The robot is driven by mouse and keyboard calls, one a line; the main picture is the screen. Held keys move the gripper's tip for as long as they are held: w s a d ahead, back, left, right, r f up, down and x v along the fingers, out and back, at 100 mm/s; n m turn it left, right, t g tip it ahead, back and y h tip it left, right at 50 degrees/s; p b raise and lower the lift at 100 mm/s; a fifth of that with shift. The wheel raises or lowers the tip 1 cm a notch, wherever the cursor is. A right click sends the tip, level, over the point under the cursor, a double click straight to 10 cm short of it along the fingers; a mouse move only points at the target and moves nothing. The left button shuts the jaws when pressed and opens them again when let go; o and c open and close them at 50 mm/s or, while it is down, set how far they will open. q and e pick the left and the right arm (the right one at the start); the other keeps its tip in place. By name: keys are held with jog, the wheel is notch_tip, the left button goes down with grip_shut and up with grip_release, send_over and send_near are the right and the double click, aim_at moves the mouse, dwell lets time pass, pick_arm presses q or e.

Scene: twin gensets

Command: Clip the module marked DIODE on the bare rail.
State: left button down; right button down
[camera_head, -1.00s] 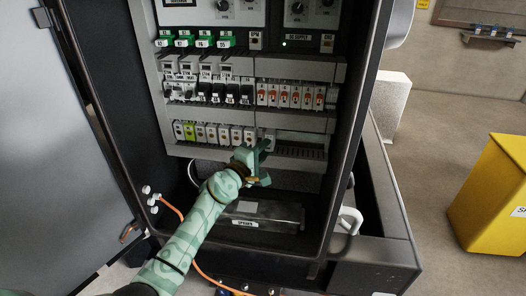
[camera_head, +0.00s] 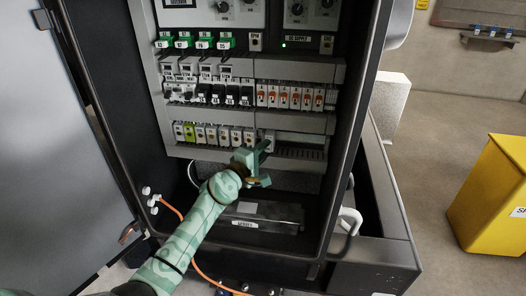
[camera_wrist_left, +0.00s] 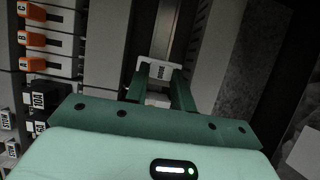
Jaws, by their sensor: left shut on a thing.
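My left gripper (camera_head: 262,164) reaches up to the right end of the lowest module row in the cabinet. It is shut on a small light-grey module (camera_head: 269,141). In the left wrist view, the module (camera_wrist_left: 158,70) sits between the two green fingers (camera_wrist_left: 160,92); its small label is too small to read surely. The bare rail (camera_head: 305,138) runs to the right of the module in the head view. The rail also shows beyond the module in the left wrist view (camera_wrist_left: 175,30). Whether the module touches the rail cannot be told. My right gripper is not in view.
Several terminal modules (camera_head: 208,134) stand left of the held one. Orange-lever breakers (camera_head: 290,97) and black breakers (camera_head: 218,95) sit in the row above. A slotted duct (camera_head: 300,153) runs below the rail. The tray labelled SPARES (camera_head: 262,214) lies at the cabinet bottom.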

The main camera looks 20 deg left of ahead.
pick_arm(q)
jog(key=shift+w, duration=0.15)
jog(key=c, duration=1.1)
grip_release()
